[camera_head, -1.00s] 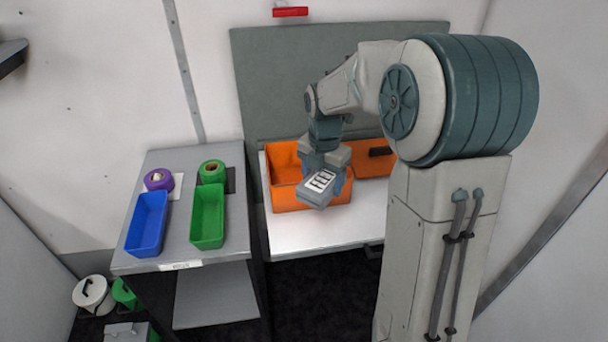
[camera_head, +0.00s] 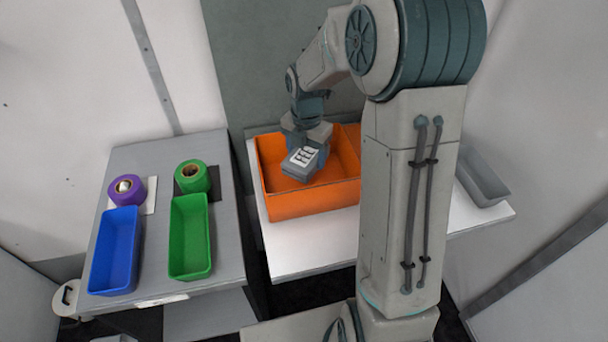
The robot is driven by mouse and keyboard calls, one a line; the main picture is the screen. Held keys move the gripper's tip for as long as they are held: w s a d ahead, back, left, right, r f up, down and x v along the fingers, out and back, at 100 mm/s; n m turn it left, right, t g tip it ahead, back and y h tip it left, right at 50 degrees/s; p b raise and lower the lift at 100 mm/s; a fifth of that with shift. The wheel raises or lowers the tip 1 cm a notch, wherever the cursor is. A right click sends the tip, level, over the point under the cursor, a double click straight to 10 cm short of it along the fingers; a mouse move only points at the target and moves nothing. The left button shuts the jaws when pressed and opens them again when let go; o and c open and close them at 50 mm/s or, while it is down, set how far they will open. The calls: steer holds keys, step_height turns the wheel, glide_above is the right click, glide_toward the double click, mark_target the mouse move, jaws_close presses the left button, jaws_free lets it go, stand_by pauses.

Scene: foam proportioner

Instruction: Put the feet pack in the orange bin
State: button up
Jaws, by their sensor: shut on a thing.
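The feet pack (camera_head: 302,159) looks like a small grey box with a white, dark-marked label on top. My gripper (camera_head: 304,148) is shut on it and holds it over the orange bin (camera_head: 310,203), inside the outline of its rim. I cannot tell how far the pack is above the bin floor. The fingers are partly hidden by the pack and the wrist. The orange bin stands on a white table, and my arm hides its right end.
A grey table (camera_head: 228,240) at left holds a blue bin (camera_head: 115,250), a green bin (camera_head: 190,237), a purple roll (camera_head: 126,190) and a green roll (camera_head: 192,177). A grey tray (camera_head: 483,178) sits on the white table (camera_head: 300,258) at right. The white table's front is clear.

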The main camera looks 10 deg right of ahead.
step_height(320, 180, down, 8)
steer(key=shift+r, duration=0.15)
stand_by(0.3)
steer(key=o, duration=1.1)
